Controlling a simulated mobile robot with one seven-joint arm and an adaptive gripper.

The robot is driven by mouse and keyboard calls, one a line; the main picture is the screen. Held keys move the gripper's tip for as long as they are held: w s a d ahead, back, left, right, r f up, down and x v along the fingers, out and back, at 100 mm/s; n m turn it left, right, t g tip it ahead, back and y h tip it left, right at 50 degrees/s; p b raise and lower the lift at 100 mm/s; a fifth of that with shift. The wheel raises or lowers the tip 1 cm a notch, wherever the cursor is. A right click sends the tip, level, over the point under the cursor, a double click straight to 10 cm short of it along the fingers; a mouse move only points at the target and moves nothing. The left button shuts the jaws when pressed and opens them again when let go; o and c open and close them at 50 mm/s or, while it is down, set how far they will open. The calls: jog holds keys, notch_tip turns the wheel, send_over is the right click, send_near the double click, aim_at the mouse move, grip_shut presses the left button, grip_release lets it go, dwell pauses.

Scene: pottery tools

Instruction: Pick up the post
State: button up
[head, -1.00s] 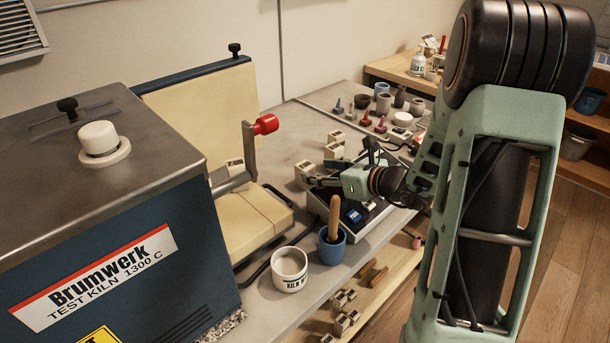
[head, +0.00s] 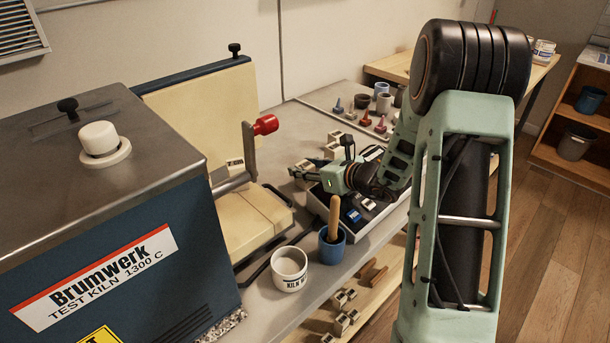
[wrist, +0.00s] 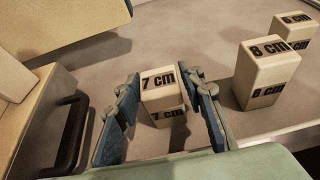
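A pale cream block-shaped post marked "7 cm" (wrist: 161,97) stands upright on the grey bench in the wrist view. My gripper (wrist: 159,82) is open, with one blue-padded finger on each side of this post. A narrow gap shows on the left; on the right the finger is very close, and I cannot tell if it touches. In the head view my gripper (head: 306,170) is low over the bench, and its own fingers mostly hide that post. A post marked "8 cm" (wrist: 266,75) and a smaller one (wrist: 293,37), seemingly "6 cm", stand to the right.
The kiln (head: 120,200) with its open door (head: 205,110) fills the left. A black handle-like bar (wrist: 70,135) lies left of my gripper. A tray of small items (head: 378,212) sits beneath my wrist. A white cup (head: 289,270) and blue pot (head: 332,250) stand nearer.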

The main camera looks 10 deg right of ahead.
jog(key=c, duration=0.9)
jog(key=shift+o, duration=0.2)
jog(key=shift+r, duration=0.15)
